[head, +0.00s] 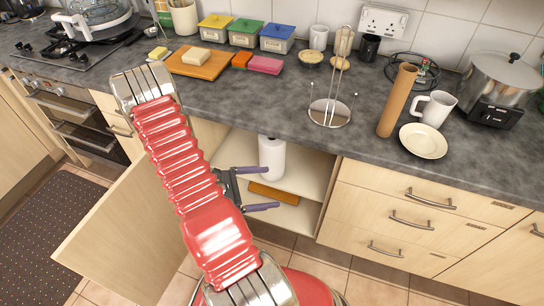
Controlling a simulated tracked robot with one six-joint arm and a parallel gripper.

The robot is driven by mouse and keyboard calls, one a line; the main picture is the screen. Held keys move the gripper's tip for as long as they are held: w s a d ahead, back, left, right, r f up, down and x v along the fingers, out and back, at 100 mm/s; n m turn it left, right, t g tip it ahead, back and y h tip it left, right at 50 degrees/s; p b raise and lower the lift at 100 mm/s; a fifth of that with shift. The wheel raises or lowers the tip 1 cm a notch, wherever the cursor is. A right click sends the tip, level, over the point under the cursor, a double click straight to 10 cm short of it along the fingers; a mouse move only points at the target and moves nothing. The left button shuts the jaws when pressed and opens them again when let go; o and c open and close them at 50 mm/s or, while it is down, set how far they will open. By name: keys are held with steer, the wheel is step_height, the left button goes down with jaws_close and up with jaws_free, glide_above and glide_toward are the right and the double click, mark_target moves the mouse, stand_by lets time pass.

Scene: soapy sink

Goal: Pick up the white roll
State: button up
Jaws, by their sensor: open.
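The white roll (272,159) stands upright inside the open cupboard under the worktop. Its top end shows a dark spot. My gripper (262,189) is open in front of the cupboard opening. Its two purple fingers point right, one above the other in the picture. The upper finger is beside the lower part of the roll, and the space between the fingers looks empty. I cannot tell from this view whether the upper finger touches the roll.
The cupboard door (130,235) stands open at the left. An orange-brown item (273,194) lies low in the cupboard. Drawers (400,215) with metal handles are at the right. The worktop (260,105) above holds a brown tube (397,100), a white mug (434,108) and a plate (423,141).

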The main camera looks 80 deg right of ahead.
steer(key=d+f+n+t+h, duration=0.2)
steer(key=d+f+n+h, duration=0.3)
steer(key=d+f, duration=0.1)
steer(key=n+t+h, duration=0.4)
glide_toward(266, 154)
steer(key=d, duration=0.2)
steer(key=shift+s+d, duration=0.1)
steer(key=shift+s, duration=0.3)
steer(key=shift+m, duration=0.3)
steer(key=x, duration=0.7)
steer(key=shift+s+d, duration=0.1)
steer(key=shift+d, duration=0.3)
steer(key=shift+s+d, duration=0.1)
steer(key=shift+d, duration=0.3)
steer(key=shift+d, duration=0.1)
steer(key=x, duration=0.5)
steer(key=shift+w+f, duration=0.15)
steer(key=shift+w, duration=0.1)
